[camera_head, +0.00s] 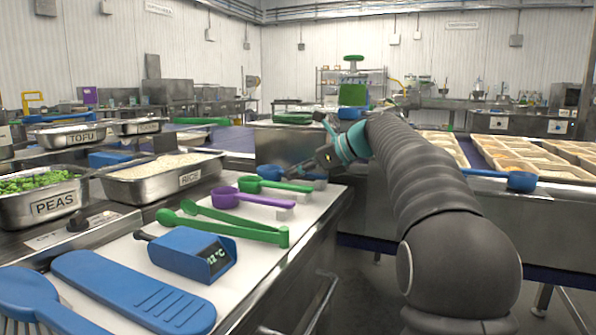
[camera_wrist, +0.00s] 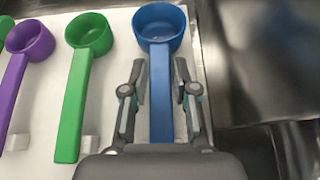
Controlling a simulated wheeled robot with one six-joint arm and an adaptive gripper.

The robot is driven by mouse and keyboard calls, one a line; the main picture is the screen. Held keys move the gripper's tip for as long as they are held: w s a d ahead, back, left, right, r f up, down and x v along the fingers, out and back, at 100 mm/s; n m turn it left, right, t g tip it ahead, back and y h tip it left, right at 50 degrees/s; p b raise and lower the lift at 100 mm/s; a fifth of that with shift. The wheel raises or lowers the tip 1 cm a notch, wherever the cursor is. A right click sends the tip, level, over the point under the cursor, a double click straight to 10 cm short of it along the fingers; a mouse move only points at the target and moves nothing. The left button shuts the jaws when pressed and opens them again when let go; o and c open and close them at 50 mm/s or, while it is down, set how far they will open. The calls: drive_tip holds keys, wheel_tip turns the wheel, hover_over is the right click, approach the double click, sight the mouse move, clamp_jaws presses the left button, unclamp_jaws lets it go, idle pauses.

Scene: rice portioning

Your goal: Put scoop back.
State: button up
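The blue scoop (camera_wrist: 161,30) lies on the white board, its cup at the top of the wrist view and its handle running down toward my gripper. It also shows in the head view (camera_head: 269,172), partly hidden by my gripper. My gripper (camera_wrist: 161,75) is open, with one finger on each side of the blue handle and a narrow gap at each side. In the head view my gripper (camera_head: 308,168) is at the board's far right end. The green scoop (camera_wrist: 88,38) and purple scoop (camera_wrist: 30,42) lie to the left of the blue one.
The white board (camera_head: 330,196) also holds green tongs (camera_head: 225,228), a blue thermometer box (camera_head: 193,254) and a blue spatula (camera_head: 135,292). The rice pan (camera_head: 150,186) and peas pan (camera_head: 50,206) stand left. Another blue scoop (camera_head: 521,181) is by the portion trays at right.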

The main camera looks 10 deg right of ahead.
drive_tip(key=shift+o, duration=0.8)
drive_tip(key=shift+r, duration=0.2)
drive_tip(key=p+v, duration=0.2)
drive_tip(key=v, duration=1)
drive_tip(key=shift+f, duration=0.1)
